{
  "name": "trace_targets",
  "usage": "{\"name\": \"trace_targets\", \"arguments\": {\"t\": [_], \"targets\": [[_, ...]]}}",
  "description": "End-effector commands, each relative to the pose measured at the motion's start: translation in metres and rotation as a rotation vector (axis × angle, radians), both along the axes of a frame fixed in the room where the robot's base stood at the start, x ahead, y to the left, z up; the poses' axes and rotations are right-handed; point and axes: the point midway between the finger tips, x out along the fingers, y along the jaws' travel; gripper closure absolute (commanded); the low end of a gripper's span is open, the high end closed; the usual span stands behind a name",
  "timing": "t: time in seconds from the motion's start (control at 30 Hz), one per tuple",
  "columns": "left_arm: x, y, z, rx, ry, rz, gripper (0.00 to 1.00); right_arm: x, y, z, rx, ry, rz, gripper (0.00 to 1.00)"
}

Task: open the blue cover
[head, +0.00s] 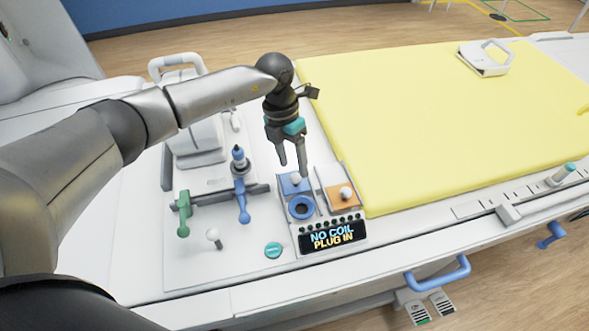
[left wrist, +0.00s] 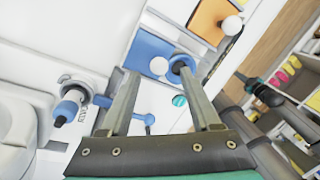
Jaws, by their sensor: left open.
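The blue cover (head: 289,187) is a small blue square plate with a white ball knob (head: 296,180), on the console beside the bed. It looks closed and flat. A blue ring socket (head: 301,208) lies just in front of it. My left gripper (head: 293,169) is open and points down, its fingertips just above and behind the knob. In the left wrist view the blue cover (left wrist: 149,48) and its knob (left wrist: 159,66) show between and beyond the open fingers (left wrist: 158,76). Nothing is between the fingers that I can see as held; contact cannot be told. My right gripper is not seen.
An orange cover (head: 341,197) with a white knob is close on the right. Green (head: 184,214) and blue (head: 242,200) levers stand left. A yellow mat (head: 440,120) covers the bed.

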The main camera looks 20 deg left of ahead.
Motion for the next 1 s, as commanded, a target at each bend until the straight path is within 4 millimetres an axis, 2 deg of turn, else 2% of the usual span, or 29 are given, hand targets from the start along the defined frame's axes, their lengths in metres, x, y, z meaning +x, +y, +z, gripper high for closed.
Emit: {"name": "trace_targets", "arguments": {"t": [0.1, 0.3, 0.5, 0.7, 1.0], "targets": [[0.004, 0.006, 0.031, 0.0, -0.008, 0.0, 0.36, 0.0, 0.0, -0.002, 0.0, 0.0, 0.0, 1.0], [0.007, 0.014, 0.076, 0.0, -0.005, 0.001, 0.36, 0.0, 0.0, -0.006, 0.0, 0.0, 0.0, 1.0], [0.008, 0.019, 0.105, 0.0, -0.002, 0.0, 0.36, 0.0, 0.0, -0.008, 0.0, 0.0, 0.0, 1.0], [0.009, 0.021, 0.116, 0.0, -0.001, 0.0, 0.36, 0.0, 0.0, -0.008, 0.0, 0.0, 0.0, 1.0], [0.009, 0.021, 0.116, 0.0, 0.0, 0.0, 0.36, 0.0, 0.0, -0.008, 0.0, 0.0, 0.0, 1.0]]}}
